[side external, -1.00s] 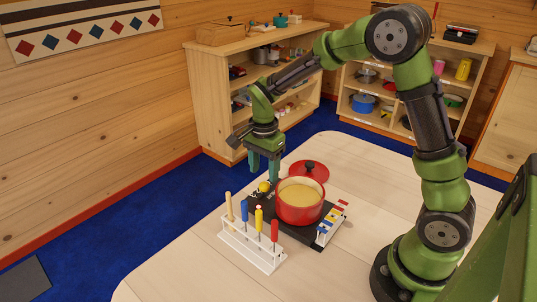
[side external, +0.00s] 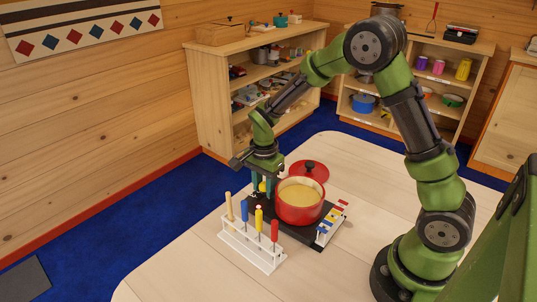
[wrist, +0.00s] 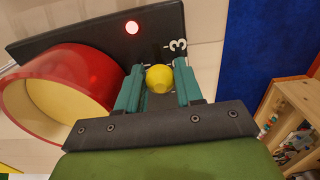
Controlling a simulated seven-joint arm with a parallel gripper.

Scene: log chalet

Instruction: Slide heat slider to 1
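The heat slider has a round yellow knob (wrist: 159,79) on a black hotplate base (wrist: 102,32). In the wrist view a white mark "3" (wrist: 179,44) is beside the knob. My gripper (wrist: 160,72) is lowered over the knob, with one green finger on each side. The fingers look open with little gap to the knob; I cannot tell whether they touch it. In the side view my gripper (side external: 263,190) is at the left end of the base, and the knob (side external: 262,187) partly shows between the fingers. The mark 1 is not visible.
A red pot (side external: 300,212) of yellow liquid stands on the base beside my gripper. A white rack (side external: 250,245) with several coloured-handled tools stands in front. A red lid (side external: 307,172) lies behind. A red light (wrist: 132,27) glows on the base.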

